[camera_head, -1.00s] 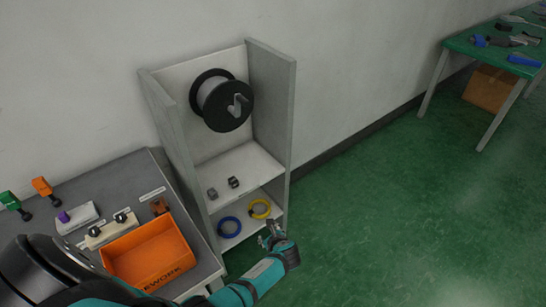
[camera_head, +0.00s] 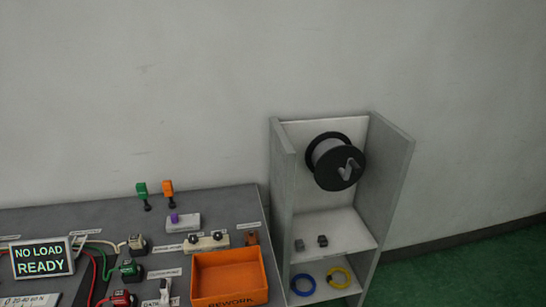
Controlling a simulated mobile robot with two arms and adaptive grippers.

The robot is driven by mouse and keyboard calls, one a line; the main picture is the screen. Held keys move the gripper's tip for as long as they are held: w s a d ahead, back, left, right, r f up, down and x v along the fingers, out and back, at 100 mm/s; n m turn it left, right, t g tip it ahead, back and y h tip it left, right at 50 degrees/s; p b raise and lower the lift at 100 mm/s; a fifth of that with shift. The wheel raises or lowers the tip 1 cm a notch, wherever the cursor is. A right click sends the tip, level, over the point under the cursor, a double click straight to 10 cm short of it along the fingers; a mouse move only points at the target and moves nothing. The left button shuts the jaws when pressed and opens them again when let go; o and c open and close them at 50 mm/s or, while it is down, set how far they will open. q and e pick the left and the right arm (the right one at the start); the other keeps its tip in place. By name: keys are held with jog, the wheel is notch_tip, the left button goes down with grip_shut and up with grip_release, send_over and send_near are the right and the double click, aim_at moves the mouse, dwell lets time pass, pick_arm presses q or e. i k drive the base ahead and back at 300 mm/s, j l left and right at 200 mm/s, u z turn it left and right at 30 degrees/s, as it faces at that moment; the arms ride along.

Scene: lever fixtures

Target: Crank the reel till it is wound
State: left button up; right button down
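The reel (camera_head: 334,162) is mounted high inside a grey open shelf unit at the right of centre. It has black flanges and a pale drum. A small grey crank (camera_head: 350,168) sits on its front flange. How much is wound on the drum cannot be told. Neither of my grippers shows in the head view, and nothing visible touches the reel or the crank.
The shelf unit (camera_head: 393,190) has side walls flanking the reel. Its lower shelves hold small metal parts, a blue ring (camera_head: 303,285) and a yellow ring (camera_head: 340,278). Left stands a grey bench with an orange bin (camera_head: 229,279), levers and a display (camera_head: 42,258). Green floor is clear at right.

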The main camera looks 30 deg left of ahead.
aim_at(336, 165)
jog(key=i+l+u, duration=0.1)
jog(key=u, duration=0.3)
jog(key=i+l+u, duration=0.2)
jog(key=u, duration=0.2)
jog(key=i+l+u, duration=0.2)
jog(key=u, duration=0.15)
jog(key=i+l+u, duration=0.1)
jog(key=l+u, duration=0.3)
jog(key=j, duration=0.1)
